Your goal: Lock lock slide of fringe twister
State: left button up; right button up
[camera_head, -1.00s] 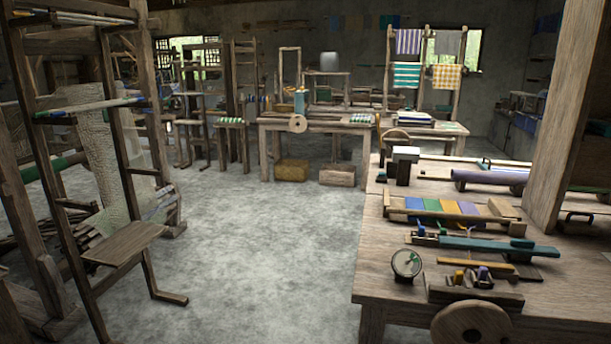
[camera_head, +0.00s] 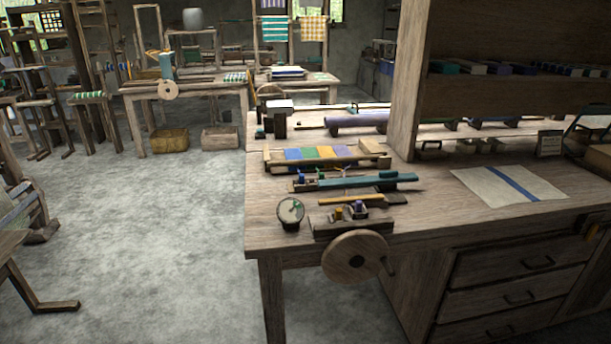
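Neither of my grippers is in view. On the near left of the workbench (camera_head: 462,211) is a low wooden device (camera_head: 338,229) with small blue and dark pieces on top. A round wooden disc (camera_head: 357,257) with a small side handle stands at its front edge. This may be the fringe twister, but I cannot tell for certain. Just behind it lie a yellow-topped bar (camera_head: 350,199) and a long teal bar (camera_head: 368,182) with small blue and red parts at its left end. The lock slide is too small to make out.
A round dial-like object (camera_head: 291,212) stands left of the device. Behind are a striped colored panel (camera_head: 316,153) and a purple roller (camera_head: 356,119). A wooden post (camera_head: 408,85) rises from the bench. A cloth with a blue stripe (camera_head: 510,185) lies right.

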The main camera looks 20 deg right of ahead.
aim_at(388, 179)
jog(key=i+l+u, duration=0.3)
jog(key=l, duration=1.15)
jog(key=l+u, duration=0.3)
jog(key=l, duration=1.15)
